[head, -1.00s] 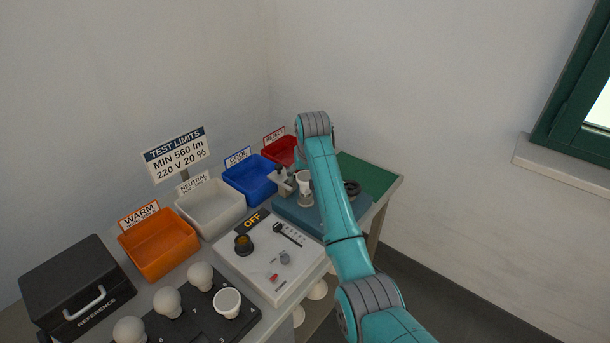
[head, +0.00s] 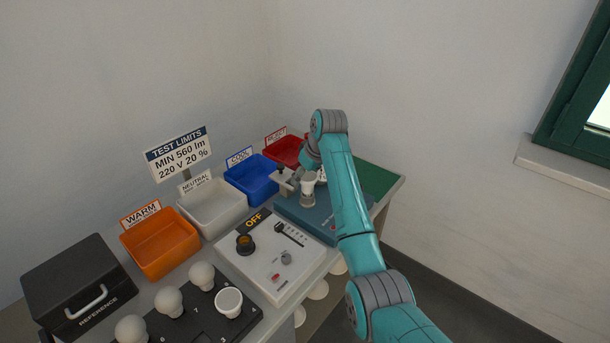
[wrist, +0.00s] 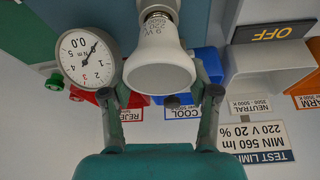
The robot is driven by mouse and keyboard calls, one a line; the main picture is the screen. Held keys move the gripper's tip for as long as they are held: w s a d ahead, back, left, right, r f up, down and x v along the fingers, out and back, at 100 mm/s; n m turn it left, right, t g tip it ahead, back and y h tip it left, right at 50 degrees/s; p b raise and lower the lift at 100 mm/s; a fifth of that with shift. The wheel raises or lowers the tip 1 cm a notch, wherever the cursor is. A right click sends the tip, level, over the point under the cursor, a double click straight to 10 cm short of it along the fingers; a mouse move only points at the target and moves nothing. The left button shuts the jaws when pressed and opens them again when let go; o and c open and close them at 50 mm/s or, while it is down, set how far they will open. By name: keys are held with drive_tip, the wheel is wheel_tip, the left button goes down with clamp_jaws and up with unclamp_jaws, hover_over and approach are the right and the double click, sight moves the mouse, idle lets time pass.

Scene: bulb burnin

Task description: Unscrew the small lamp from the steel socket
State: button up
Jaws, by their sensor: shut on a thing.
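The small lamp (wrist: 160,58) is a white reflector lamp marked 9 W. In the wrist view its threaded base meets the steel socket (wrist: 158,10) at the top edge. In the head view the lamp (head: 308,181) stands upright over the socket (head: 307,200) on a blue-grey base. My gripper (wrist: 160,95) has one finger on each side of the lamp's wide end and is shut on it. How far the thread sits in the socket is hard to tell. In the head view my arm partly hides the area behind the lamp.
A round dial gauge (wrist: 88,58) stands close beside the lamp. A white control panel (head: 270,255) with an OFF sign is in front. Orange (head: 160,262), white, blue (head: 251,198) and red bins line the back. A black lamp rack (head: 215,328) is at the front.

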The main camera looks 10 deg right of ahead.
drive_tip(key=n, duration=0.3)
drive_tip(key=n+g+y, duration=0.1)
drive_tip(key=shift+s+d+f, duration=0.1)
drive_tip(key=shift+s+d, duration=0.1)
drive_tip(key=shift+s, duration=0.1)
drive_tip(key=n, duration=0.1)
drive_tip(key=n+g, duration=0.1)
drive_tip(key=n, duration=0.1)
drive_tip(key=n+y, duration=0.1)
drive_tip(key=shift+s+a+n+g, duration=0.1)
drive_tip(key=shift+s+n+g, duration=0.15)
drive_tip(key=shift+n+g, duration=0.15)
drive_tip(key=n, duration=0.1)
drive_tip(key=n+g, duration=0.1)
drive_tip(key=n, duration=0.2)
drive_tip(key=shift+s+a+g, duration=0.2)
drive_tip(key=shift+a+g, duration=0.05)
drive_tip(key=shift+g, duration=0.05)
drive_tip(key=n, duration=0.1)
drive_tip(key=n+g, duration=0.1)
drive_tip(key=n, duration=0.2)
drive_tip(key=shift+s+a, duration=0.3)
drive_tip(key=o, duration=1)
drive_tip(key=shift+o, duration=0.2)
drive_tip(key=shift+w, duration=0.1)
